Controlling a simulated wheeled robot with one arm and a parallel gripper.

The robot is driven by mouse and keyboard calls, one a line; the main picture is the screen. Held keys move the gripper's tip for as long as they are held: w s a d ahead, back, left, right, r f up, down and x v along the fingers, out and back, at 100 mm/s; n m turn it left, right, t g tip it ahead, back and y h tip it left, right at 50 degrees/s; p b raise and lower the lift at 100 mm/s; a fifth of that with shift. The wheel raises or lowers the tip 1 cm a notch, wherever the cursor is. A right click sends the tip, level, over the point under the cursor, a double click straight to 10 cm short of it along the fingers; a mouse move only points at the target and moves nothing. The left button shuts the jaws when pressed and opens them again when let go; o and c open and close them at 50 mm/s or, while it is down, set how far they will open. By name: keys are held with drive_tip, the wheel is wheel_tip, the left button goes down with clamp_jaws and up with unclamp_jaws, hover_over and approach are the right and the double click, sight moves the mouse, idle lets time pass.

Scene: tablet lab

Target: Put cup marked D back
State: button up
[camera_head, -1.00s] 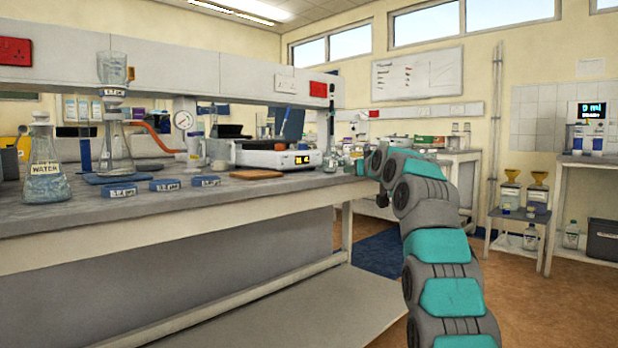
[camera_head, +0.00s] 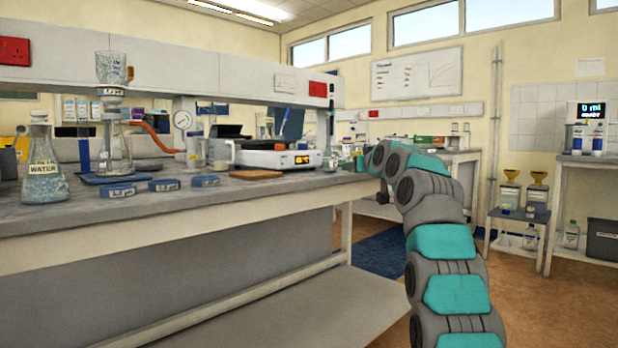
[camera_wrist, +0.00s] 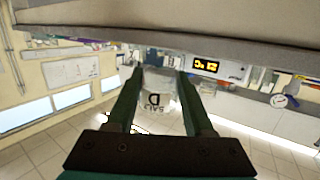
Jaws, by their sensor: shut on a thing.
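The cup marked D (camera_wrist: 155,94) is clear, with a white label bearing a dark D. In the wrist view it sits between the two dark green fingers of my gripper (camera_wrist: 160,80), which is shut on it. The cup appears upside down in that view, as does the whole room. In the head view my arm reaches to the right end of the bench, and its own links hide the gripper. I cannot clearly tell the cup there from the small glassware beside the arm.
A brown mat (camera_head: 257,174), several blue-labelled blocks and a water flask (camera_head: 43,168) are further left. Open floor (camera_head: 535,290) lies to the right.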

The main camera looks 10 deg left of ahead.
drive_tip(key=shift+s+a, duration=0.1)
drive_tip(key=shift+a, duration=0.05)
drive_tip(key=shift+d+r, duration=0.15)
drive_tip(key=shift+d, duration=0.05)
drive_tip(key=shift+s, duration=0.1)
drive_tip(key=shift+s+a+r, duration=0.1)
drive_tip(key=shift+a+r, duration=0.05)
drive_tip(key=shift+a, duration=0.15)
drive_tip(key=shift+s+r+n+g+y, duration=0.3)
drive_tip(key=shift+s+r+y, duration=0.1)
drive_tip(key=shift+s+r, duration=0.1)
drive_tip(key=shift+a, duration=0.15)
drive_tip(key=shift+r, duration=0.1)
idle(0.4)
